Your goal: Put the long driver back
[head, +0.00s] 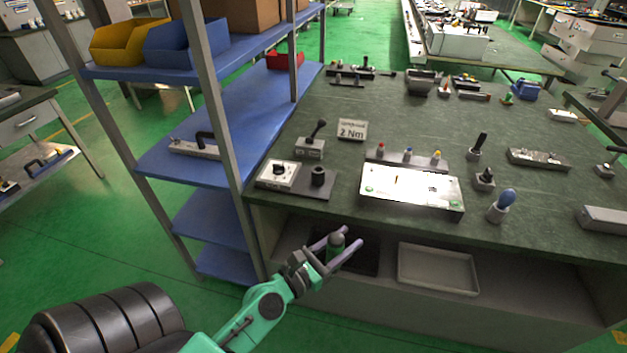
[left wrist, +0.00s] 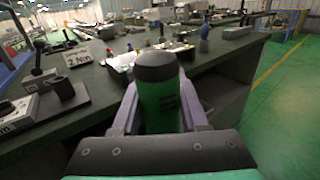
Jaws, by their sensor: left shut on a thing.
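My left gripper (head: 340,250) is shut on a stout green handle with a dark rounded cap, which I take for the long driver (head: 336,243). The left wrist view shows this handle (left wrist: 160,100) upright between the two fingers, cap toward the camera; its shaft is hidden. In the head view the gripper is in front of the bench's near edge, by the open shelf below the top. On the bench, a rack (head: 412,160) holds small drivers with red, blue and yellow tops. A dark single holder (head: 318,178) stands to the left. My right gripper is out of view.
A bright white panel box (head: 408,187) stands near the bench front, with a blue-topped tool (head: 503,203) to its right. A "2 Nm" sign (head: 352,130) stands behind. A grey tray (head: 438,268) lies on the lower shelf. A blue shelf rack (head: 262,110) stands at left.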

